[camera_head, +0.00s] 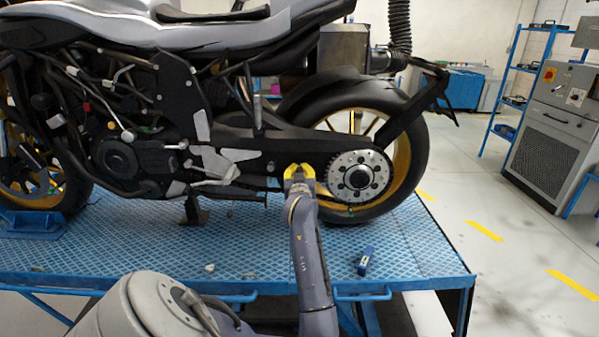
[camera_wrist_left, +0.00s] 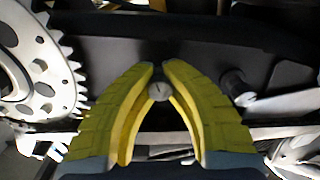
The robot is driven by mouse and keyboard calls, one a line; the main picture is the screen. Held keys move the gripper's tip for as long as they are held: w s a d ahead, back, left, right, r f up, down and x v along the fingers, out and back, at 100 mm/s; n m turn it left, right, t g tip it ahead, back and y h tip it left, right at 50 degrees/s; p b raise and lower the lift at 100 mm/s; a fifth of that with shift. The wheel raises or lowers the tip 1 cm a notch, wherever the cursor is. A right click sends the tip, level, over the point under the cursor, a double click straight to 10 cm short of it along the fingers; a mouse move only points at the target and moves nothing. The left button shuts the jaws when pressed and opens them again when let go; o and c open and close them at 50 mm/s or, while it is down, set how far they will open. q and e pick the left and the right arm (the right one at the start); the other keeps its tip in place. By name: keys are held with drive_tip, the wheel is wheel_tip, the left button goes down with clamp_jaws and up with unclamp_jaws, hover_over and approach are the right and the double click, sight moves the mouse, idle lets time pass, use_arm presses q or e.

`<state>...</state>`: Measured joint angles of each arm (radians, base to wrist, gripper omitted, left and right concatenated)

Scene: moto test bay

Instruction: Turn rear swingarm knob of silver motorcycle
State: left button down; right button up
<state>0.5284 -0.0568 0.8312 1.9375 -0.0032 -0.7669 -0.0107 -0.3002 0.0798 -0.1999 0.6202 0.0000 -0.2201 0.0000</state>
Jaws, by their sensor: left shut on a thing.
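The silver motorcycle (camera_head: 225,35) stands on a blue platform, its rear wheel at the right. The black swingarm (camera_head: 290,145) runs to the rear hub and sprocket (camera_head: 358,177); it also fills the back of the left wrist view (camera_wrist_left: 130,55). My left gripper (camera_head: 299,168) is at the swingarm just left of the sprocket. In the left wrist view its yellow fingers (camera_wrist_left: 159,80) close around a small round grey knob (camera_wrist_left: 159,91) with a slot mark on its face. The fingertips meet just above the knob. My right gripper is not in view.
The blue platform (camera_head: 240,240) has free room in front of the motorcycle. A small blue object (camera_head: 366,260) lies near its front edge. A grey control cabinet (camera_head: 550,125) and blue shelf stand at the right. Another stub (camera_wrist_left: 238,88) sticks out right of the fingers.

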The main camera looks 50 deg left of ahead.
use_arm(q)
drive_tip(key=n, duration=0.6)
drive_tip(key=shift+n, duration=0.3)
drive_tip(key=n, duration=0.5)
drive_tip(key=shift+n, duration=0.3)
drive_tip(key=c, duration=1.2)
unclamp_jaws()
